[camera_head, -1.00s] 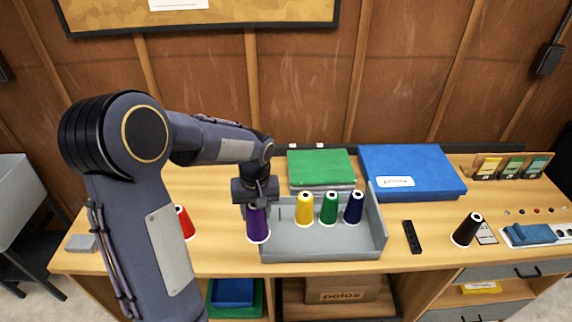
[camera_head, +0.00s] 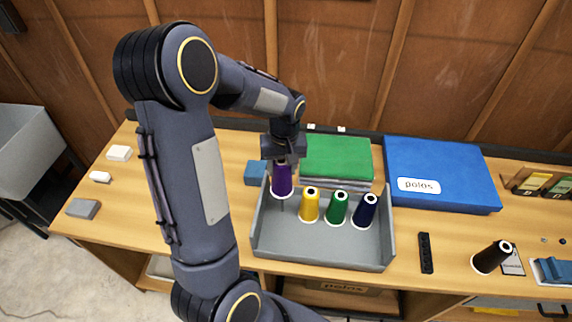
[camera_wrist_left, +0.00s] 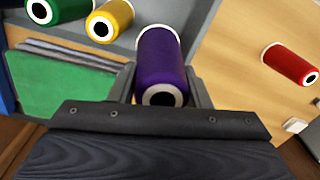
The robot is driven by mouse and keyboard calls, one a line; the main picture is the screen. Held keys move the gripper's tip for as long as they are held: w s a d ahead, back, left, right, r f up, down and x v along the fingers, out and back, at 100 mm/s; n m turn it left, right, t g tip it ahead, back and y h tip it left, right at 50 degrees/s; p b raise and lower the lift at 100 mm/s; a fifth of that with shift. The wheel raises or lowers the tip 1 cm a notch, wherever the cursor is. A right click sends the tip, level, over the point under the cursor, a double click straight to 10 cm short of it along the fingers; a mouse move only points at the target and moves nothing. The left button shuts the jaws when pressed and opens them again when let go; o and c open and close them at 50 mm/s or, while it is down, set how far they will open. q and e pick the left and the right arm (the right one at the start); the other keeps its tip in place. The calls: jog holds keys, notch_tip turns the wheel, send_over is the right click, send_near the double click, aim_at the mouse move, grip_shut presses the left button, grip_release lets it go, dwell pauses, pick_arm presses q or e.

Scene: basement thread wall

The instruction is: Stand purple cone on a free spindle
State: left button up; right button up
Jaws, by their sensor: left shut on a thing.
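The purple cone (camera_head: 282,181) is upright in my left gripper (camera_head: 283,163), over the left part of the grey tray (camera_head: 318,261). A thin free spindle (camera_head: 283,205) shows just below the cone's base; whether the two touch I cannot tell. The yellow cone (camera_head: 309,206), green cone (camera_head: 337,209) and navy cone (camera_head: 365,211) stand in a row in the tray to the right. In the left wrist view the purple cone (camera_wrist_left: 162,62) sits between the two fingers of my left gripper (camera_wrist_left: 163,85). My right gripper is out of view.
A green stack (camera_head: 336,159) and blue box (camera_head: 440,174) lie behind the tray. A black strip (camera_head: 426,253) and a dark cone (camera_head: 490,258) are on the right. A red cone (camera_wrist_left: 291,63) lies within the left wrist view; my arm hides it in the head view.

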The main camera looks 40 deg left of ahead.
pick_arm(q)
jog(key=shift+f, duration=0.6)
jog(key=shift+f+b, duration=0.2)
jog(key=shift+b, duration=0.2)
jog(key=shift+f+b, duration=0.5)
jog(key=shift+f, duration=0.15)
notch_tip(320, 180, down, 7)
jog(key=b, duration=0.5)
jog(key=shift+r, duration=0.15)
jog(key=shift+f+b, duration=0.5)
jog(key=shift+f, duration=0.15)
jog(key=shift+f+b, duration=0.25)
jog(key=shift+b, duration=0.05)
jog(key=shift+f, duration=0.1)
jog(key=o, duration=1.1)
